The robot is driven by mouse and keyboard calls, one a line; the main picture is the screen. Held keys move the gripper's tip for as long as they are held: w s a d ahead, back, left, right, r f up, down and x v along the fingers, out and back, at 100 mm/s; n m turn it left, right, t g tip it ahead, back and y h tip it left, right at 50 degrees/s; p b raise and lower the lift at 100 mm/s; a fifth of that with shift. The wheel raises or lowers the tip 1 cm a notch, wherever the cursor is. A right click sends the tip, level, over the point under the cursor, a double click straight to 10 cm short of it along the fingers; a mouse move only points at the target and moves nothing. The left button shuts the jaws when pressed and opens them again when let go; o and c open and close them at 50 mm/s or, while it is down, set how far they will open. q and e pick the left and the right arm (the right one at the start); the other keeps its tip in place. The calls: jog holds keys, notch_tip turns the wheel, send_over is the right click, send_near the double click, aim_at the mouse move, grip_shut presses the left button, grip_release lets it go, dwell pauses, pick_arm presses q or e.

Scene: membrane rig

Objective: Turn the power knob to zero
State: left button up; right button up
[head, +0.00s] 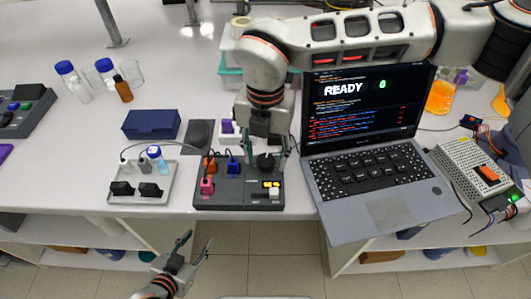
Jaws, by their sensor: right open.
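The knob's pointer is not readable. My left gripper (196,241) is open and empty, in front of the bench edge.
A laptop (368,150) showing READY stands to the right of the box. A grey tray (143,196) with black parts is to its left. A dark blue case (151,125) and bottles stand further back left.

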jog(key=c, duration=1.1)
